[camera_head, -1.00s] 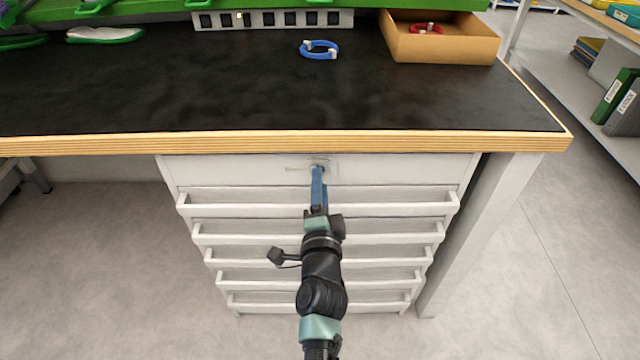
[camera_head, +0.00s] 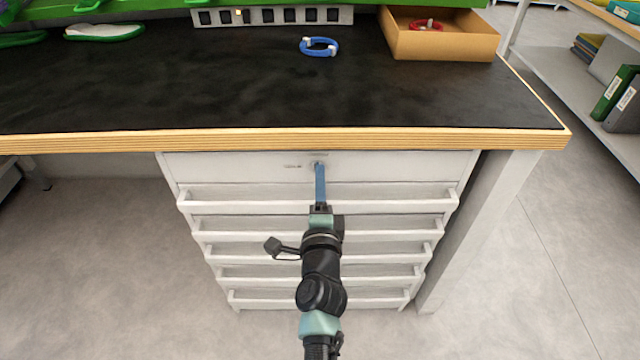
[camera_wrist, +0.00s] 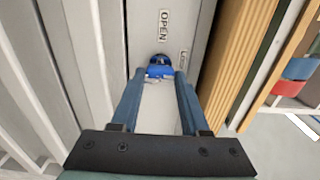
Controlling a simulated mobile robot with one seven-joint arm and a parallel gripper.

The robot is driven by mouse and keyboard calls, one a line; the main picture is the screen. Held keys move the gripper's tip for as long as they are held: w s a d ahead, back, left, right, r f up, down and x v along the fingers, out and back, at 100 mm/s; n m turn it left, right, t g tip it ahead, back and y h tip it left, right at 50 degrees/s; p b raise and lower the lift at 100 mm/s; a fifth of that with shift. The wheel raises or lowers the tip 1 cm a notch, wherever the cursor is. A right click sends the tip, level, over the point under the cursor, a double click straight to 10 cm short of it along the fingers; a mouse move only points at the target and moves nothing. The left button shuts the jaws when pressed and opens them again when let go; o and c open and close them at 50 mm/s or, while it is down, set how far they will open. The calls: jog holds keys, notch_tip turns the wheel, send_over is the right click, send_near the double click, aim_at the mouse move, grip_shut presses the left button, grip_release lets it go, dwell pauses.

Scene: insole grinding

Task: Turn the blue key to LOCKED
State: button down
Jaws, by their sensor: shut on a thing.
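The blue key (camera_wrist: 159,72) sits in the lock near the top of the white drawer cabinet (camera_head: 400,167). My gripper (camera_wrist: 160,80) is shut on the key's head, one long blue finger on each side in the wrist view. In the head view, my gripper (camera_head: 319,168) reaches up to the lock and its fingers hide most of the key. The OPEN label (camera_wrist: 165,22) lies above the key in the wrist view. A second label (camera_wrist: 183,58), partly hidden by a finger, lies to the key's right. Which label the key points at is hard to tell.
The wooden table edge (camera_head: 280,141) runs just above the lock. Drawer handles (camera_head: 400,203) stick out below it. On the dark tabletop (camera_head: 200,95) are a blue ring-shaped thing (camera_head: 319,54) and a cardboard box (camera_head: 445,47) with a red thing inside.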

jog(key=shift+c, duration=2)
grip_release()
jog(key=s+p, duration=0.3)
jog(key=s, duration=1)
jog(key=w+a+r+n+t+y, duration=0.2)
jog(key=r+n, duration=0.3)
jog(key=r, duration=0.9)
jog(key=w+a+r+n+t+y, duration=0.15)
jog(key=r+n, duration=0.25)
jog(key=r, duration=1)
jog(key=s+d+r+n+t+h, duration=0.1)
jog(key=s+r+n+t, duration=0.3)
jog(key=r, duration=0.6)
jog(key=s+d+r+n+h+p, duration=0.1)
jog(key=s+r+n+h, duration=0.1)
jog(key=s+r, duration=0.55)
jog(key=s+d+r+n+t+h, duration=0.1)
jog(key=s+r+n+t, duration=0.15)
jog(key=r, duration=0.85)
notch_tip(320, 180, up, 15)
jog(key=p, duration=1.6)
jog(key=shift+w+r+n+g, duration=0.2)
jog(key=shift+w+n+g, duration=0.1)
jog(key=shift+n, duration=0.05)
